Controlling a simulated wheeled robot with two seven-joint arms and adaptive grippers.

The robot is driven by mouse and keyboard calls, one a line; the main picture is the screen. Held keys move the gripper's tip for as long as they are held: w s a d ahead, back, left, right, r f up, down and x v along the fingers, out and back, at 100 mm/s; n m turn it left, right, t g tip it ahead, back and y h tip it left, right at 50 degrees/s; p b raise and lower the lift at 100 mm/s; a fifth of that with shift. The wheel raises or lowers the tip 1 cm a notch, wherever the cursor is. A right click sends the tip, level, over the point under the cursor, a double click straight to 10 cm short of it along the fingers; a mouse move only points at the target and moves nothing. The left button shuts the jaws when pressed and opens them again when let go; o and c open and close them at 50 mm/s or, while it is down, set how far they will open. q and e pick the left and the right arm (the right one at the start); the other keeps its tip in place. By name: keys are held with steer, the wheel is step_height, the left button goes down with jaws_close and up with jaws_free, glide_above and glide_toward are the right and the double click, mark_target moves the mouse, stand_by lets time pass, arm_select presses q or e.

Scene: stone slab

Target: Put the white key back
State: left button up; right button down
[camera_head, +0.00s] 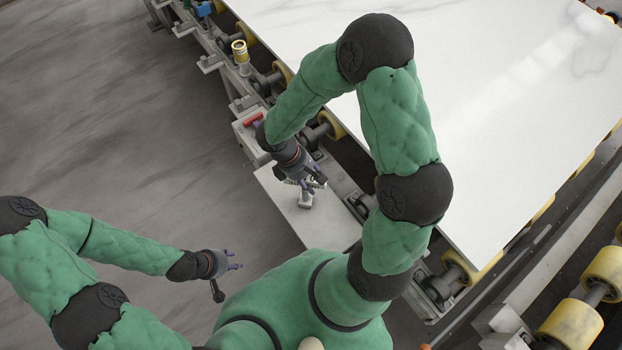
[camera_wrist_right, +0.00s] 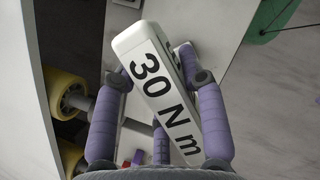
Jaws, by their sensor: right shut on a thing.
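The white key (camera_wrist_right: 160,90) is a white bar marked "30 N m" in black, seen close up in the right wrist view. My right gripper (camera_wrist_right: 155,65) is shut on it, with purple fingers on both sides. In the head view the white key (camera_head: 305,198) shows small under my right gripper (camera_head: 308,185), over a light grey plate (camera_head: 325,222) beside the conveyor. Whether the key touches the plate is hard to tell. My left gripper (camera_head: 235,260) is at the lower left, apart from the key; its fingers look spread and empty.
A white stone slab (camera_head: 520,110) lies on a conveyor with yellow rollers (camera_head: 571,326). Along its left frame are a red item (camera_head: 252,119), a yellow-topped fitting (camera_head: 240,47) and a blue item (camera_head: 203,8). The grey floor (camera_head: 110,110) at left is clear.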

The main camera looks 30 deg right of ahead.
steer(key=c, duration=0.7)
jaws_free()
steer(key=shift+f, duration=0.1)
steer(key=shift+r, duration=0.3)
steer(key=p+v, duration=0.3)
steer(key=v, duration=0.8)
steer(key=shift+w+a+r, duration=0.2)
steer(key=shift+r, duration=0.1)
